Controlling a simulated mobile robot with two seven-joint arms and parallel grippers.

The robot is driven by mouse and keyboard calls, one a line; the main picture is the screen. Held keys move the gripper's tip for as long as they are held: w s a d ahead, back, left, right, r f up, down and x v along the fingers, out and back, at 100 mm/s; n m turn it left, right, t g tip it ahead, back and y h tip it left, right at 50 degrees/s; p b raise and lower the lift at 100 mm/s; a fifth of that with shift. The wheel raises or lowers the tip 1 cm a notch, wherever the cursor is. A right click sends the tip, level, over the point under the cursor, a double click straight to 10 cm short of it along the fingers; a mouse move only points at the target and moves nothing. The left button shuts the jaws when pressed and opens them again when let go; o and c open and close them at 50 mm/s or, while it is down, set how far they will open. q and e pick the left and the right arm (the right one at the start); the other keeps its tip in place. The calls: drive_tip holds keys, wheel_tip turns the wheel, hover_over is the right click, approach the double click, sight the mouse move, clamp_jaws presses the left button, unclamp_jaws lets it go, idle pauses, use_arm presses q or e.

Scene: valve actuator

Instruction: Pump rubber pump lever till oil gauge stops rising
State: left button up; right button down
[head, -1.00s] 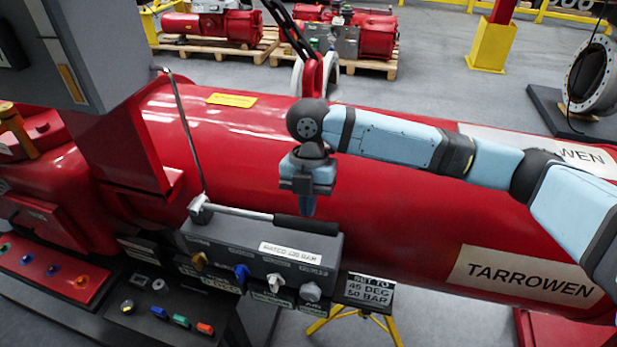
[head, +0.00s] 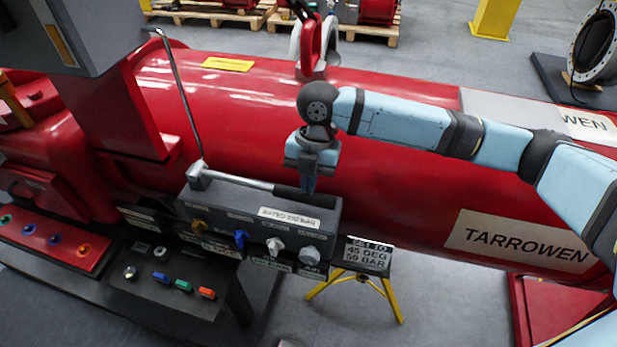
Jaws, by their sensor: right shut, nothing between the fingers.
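The pump lever is a silver bar with a black rubber grip (head: 303,197). It lies nearly level along the top of a grey pump box (head: 255,218), pivoting at the box's left end. My right gripper (head: 308,186) points down at the black grip, with its fingers shut and empty. Its tips are at or just behind the grip, and I cannot tell whether they touch it. The left gripper is out of view. I cannot make out an oil gauge.
A large red cylinder (head: 400,190) lies behind. A small sign (head: 366,257) reads "SET TO 45 DEG 50 BAR". A thin upright rod (head: 181,100) stands left of the lever. A button panel (head: 165,285) is at lower left.

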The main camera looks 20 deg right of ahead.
drive_tip(key=b+v, duration=0.1)
drive_tip(key=v, duration=1.3)
drive_tip(key=s+a+f+m+t+y, duration=0.25)
drive_tip(key=s+f+m, duration=0.25)
drive_tip(key=f, duration=0.3)
drive_tip(key=s+a+f+m+t+y, duration=0.1)
drive_tip(key=s+a+f+m, duration=0.35)
drive_tip(key=f, duration=0.35)
drive_tip(key=s+d+f+m+t+h, duration=0.1)
drive_tip(key=s+d+f+m+h, duration=0.3)
drive_tip(key=s+d+m, duration=0.45)
drive_tip(key=s+d+f+m+t+h, duration=0.1)
drive_tip(key=s+d+f+m, duration=0.4)
drive_tip(key=s+d+m, duration=0.3)
drive_tip(key=w+a+f+t+y+p, duration=0.2)
drive_tip(key=w+a+f+t+p, duration=0.2)
drive_tip(key=a+f+t, duration=0.3)
wheel_tip(320, 180, down, 3)
drive_tip(key=shift+w+a+r+t+y, duration=0.25)
drive_tip(key=shift+w+t+y, duration=0.1)
drive_tip(key=shift+w, duration=0.2)
